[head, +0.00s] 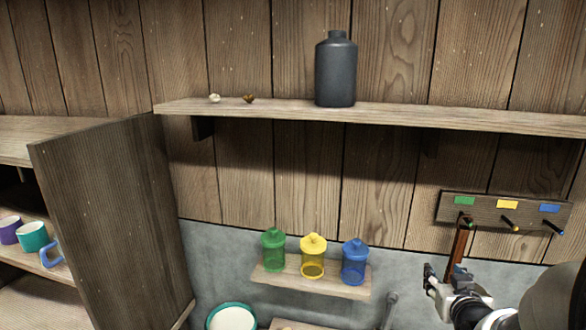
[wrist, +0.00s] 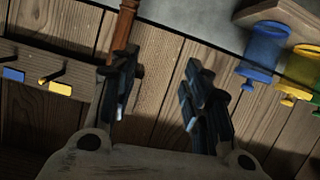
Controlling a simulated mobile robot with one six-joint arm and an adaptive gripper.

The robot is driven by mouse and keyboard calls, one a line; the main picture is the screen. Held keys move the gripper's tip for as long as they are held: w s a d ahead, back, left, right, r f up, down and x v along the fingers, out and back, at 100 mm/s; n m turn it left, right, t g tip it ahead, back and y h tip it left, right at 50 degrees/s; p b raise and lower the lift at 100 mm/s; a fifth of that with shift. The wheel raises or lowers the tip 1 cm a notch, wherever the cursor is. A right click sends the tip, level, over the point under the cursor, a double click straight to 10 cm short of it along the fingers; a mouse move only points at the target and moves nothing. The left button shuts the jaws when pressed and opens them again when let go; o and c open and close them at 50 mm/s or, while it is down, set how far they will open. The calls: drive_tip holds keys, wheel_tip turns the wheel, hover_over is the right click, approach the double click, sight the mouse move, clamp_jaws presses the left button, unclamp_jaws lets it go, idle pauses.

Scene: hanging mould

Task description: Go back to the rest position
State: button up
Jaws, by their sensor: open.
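My gripper (head: 444,279) is at the lower right in the head view, below the peg rack (head: 490,212). In the wrist view its two fingers (wrist: 158,88) stand apart with nothing between them. A long brown wooden piece (head: 459,243) hangs from the peg under the green label, just above and behind my gripper. It also shows in the wrist view (wrist: 125,28), beyond the left finger; its lower end is hidden in the head view. The pegs under the yellow label (head: 507,204) and the blue label (head: 549,208) are bare.
A long shelf (head: 430,114) holds a dark bottle (head: 336,70) and two small bits. Below, green, yellow and blue jars (head: 354,262) stand on a small shelf (head: 311,283). A cabinet door (head: 110,220) juts out at left, near mugs (head: 32,236). A bowl (head: 231,317) is at the bottom.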

drive_tip(key=s+a+f+g+y+b, duration=0.1)
drive_tip(key=s+a+g, duration=0.2)
drive_tip(key=s+a, duration=0.3)
drive_tip(key=s+a+f+n+g+y+b, duration=0.1)
drive_tip(key=s+a+g, duration=0.2)
drive_tip(key=s+a, duration=0.4)
drive_tip(key=s+a+f+n+g+y+b, duration=0.1)
drive_tip(key=s+a, duration=0.6)
drive_tip(key=s, duration=0.9)
drive_tip(key=shift+g+y+b, duration=0.4)
drive_tip(key=shift+g+b, duration=0.2)
drive_tip(key=shift+g, duration=0.3)
drive_tip(key=shift+f, duration=0.1)
